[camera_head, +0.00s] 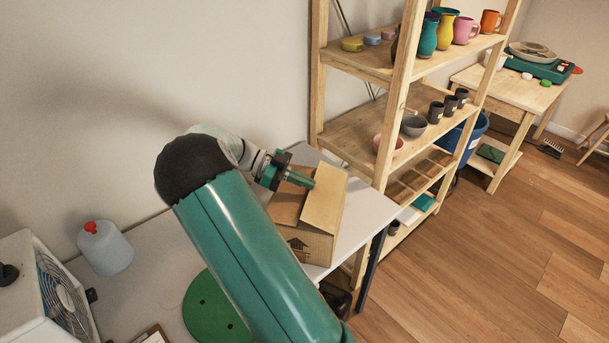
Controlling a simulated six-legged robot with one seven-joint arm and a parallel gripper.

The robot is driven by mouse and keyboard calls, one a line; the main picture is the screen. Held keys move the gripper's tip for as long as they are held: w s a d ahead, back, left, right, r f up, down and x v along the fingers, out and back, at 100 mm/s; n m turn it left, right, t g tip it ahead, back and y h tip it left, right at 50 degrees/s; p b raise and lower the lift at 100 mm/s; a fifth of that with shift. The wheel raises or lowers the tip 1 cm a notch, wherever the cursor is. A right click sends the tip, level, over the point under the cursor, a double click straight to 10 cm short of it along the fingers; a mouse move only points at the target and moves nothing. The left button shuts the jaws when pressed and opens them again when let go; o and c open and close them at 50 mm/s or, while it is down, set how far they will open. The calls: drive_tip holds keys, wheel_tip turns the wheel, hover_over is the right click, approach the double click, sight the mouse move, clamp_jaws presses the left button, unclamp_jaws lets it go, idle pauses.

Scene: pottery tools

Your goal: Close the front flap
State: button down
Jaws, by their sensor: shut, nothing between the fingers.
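A cardboard box (318,246) with dark arrow marks on its side stands on the white table (365,215). A pale flap (324,208) shows along the right part of its top. A browner panel (288,206) shows left of it; I cannot tell whether that is another flap or the inside. My gripper (311,183) is shut and empty, over the far part of the box top. I cannot tell whether its fingertips touch the cardboard.
A wooden shelf (358,125) with pots and cups stands right behind the table. A green disc (205,309), a bottle with a red cap (106,250) and a white machine with a fan grille (45,285) are at the left. The floor at right is mostly clear.

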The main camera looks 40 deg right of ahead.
drive_tip(key=shift+w+f+g+h, duration=0.2)
drive_tip(key=shift+f+g+h, duration=0.15)
drive_tip(key=shift+f, duration=0.2)
drive_tip(key=shift+s+a+f+g, duration=0.1)
drive_tip(key=shift+f+g, duration=0.05)
drive_tip(key=shift+g, duration=0.1)
drive_tip(key=shift+a+f, duration=0.1)
drive_tip(key=shift+f, duration=0.65)
drive_tip(key=shift+w, duration=0.2)
